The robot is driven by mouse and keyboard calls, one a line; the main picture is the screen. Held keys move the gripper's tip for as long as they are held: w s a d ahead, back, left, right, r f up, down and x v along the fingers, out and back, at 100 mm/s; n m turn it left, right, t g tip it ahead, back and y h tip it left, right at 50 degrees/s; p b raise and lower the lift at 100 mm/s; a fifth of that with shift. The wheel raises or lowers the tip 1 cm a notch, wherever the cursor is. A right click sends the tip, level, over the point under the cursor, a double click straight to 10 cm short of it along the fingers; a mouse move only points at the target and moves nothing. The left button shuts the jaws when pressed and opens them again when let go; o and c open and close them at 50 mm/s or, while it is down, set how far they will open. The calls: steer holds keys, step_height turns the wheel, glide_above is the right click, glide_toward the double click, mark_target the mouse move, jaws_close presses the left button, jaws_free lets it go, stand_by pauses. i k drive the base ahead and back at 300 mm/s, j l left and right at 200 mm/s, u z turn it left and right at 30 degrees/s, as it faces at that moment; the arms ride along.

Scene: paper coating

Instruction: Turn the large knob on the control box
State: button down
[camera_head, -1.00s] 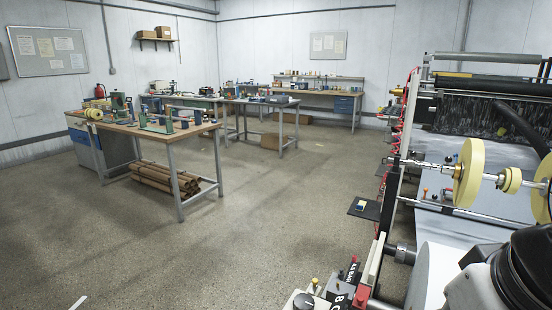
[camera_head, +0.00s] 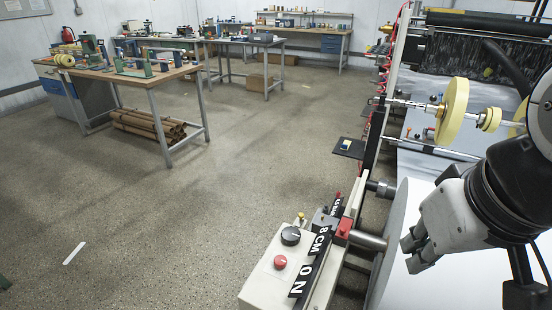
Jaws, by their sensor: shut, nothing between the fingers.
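The control box (camera_head: 256,287) is a pale box at the bottom centre, on the near end of the coating machine. My gripper (camera_head: 412,254) is to the right of the box, over the pale roll or sheet of the machine. It is shut and empty, its fingers pointing left and down, apart from the knob. The knob's pointer mark is too small to read.
Black label plates (camera_head: 315,262) and a red block (camera_head: 343,227) stand along the box's right side. A metal shaft (camera_head: 368,240) and a large disc (camera_head: 386,250) lie between the box and my gripper. Open floor (camera_head: 180,230) is to the left. Workbenches (camera_head: 150,75) stand farther back.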

mark_target(291, 236)
steer(key=i+j+z, duration=0.15)
steer(key=j, duration=0.15)
steer(key=i+j+z, duration=0.2)
steer(key=j, duration=0.15)
steer(key=j+z, duration=0.15)
steer(key=j, duration=0.2)
steer(key=i+z, duration=0.1)
